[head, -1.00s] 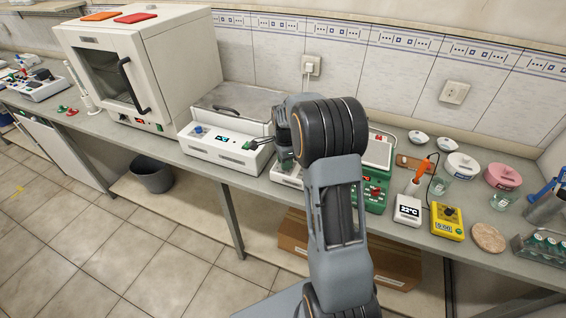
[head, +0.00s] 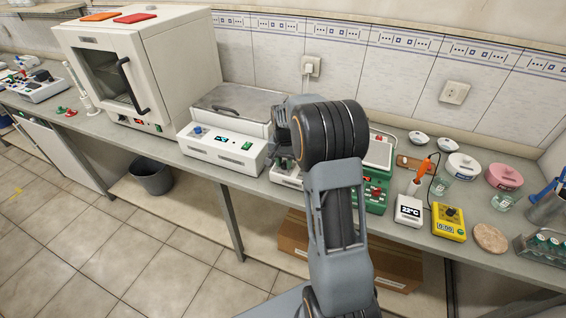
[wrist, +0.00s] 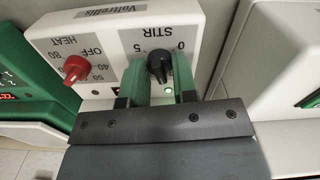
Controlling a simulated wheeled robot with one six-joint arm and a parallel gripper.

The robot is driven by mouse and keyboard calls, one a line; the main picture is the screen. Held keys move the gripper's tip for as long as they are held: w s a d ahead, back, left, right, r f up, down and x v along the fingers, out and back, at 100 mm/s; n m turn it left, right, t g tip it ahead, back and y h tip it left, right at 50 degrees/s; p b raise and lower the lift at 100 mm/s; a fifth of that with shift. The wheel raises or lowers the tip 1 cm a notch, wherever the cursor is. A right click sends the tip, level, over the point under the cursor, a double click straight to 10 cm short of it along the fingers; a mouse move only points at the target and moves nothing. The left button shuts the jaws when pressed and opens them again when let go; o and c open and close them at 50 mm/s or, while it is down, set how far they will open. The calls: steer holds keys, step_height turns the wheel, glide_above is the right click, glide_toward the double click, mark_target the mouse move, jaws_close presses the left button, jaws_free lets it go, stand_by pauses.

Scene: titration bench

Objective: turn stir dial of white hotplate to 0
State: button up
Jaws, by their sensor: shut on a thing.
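The white hotplate (wrist: 95,30) fills the upper middle of the wrist view, its lettering upside down. Its black stir dial (wrist: 159,67) sits below the STIR label, with 5 at its upper left and 0 at its upper right. I cannot read its pointer clearly. My gripper (wrist: 158,72) is shut on the stir dial, one green finger on each side. A red heat dial (wrist: 76,70) is to the left, clear of the fingers. In the head view my arm hides most of the hotplate (head: 284,177) and the dial; my gripper (head: 283,160) is partly visible.
A white bath-like device (head: 215,150) stands left of the hotplate, and a green device (head: 374,190) stands close on its right. A white meter (head: 409,210) and a yellow timer (head: 448,222) are further right. The bench is crowded around the hotplate.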

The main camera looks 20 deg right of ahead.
steer(key=n, duration=0.5)
steer(key=shift+n, duration=0.3)
steer(key=n, duration=0.6)
steer(key=shift+w, duration=0.1)
steer(key=n, duration=0.6)
steer(key=shift+a+n+b, duration=0.1)
steer(key=shift+n+b, duration=0.2)
steer(key=shift+b, duration=0.05)
steer(key=shift+n, duration=2.6)
steer(key=o, duration=0.7)
steer(key=shift+a, duration=0.1)
steer(key=shift+o, duration=1)
step_height(320, 180, up, 14)
